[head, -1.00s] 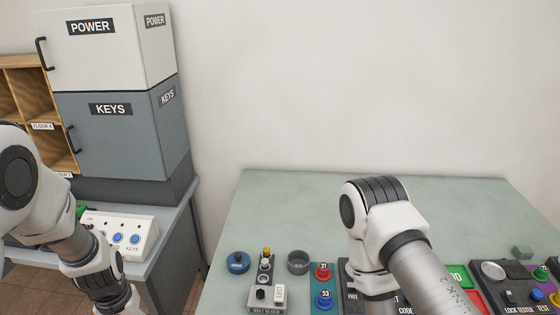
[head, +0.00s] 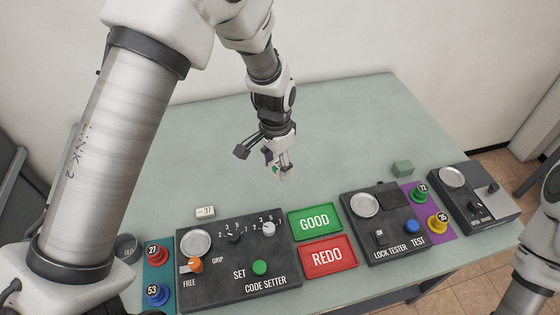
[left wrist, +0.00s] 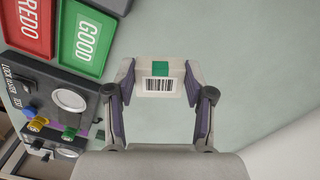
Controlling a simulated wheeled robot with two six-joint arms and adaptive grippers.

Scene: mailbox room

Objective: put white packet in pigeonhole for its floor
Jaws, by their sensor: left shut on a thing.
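My left gripper (head: 277,158) is above the grey-green table, behind the GOOD tray. It is shut on a small white packet (left wrist: 158,92). In the left wrist view the packet sits between the two fingers and shows a green square above a barcode. In the head view only a small part of the packet shows, partly hidden by the fingers. No pigeonhole is in view now. My right arm shows at the right edge of the head view, with its gripper out of the picture.
A green GOOD tray (head: 315,222) and a red REDO tray (head: 328,258) lie between the code setter (head: 240,262) and the lock tester (head: 385,225). The back of the table (head: 340,110) is clear.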

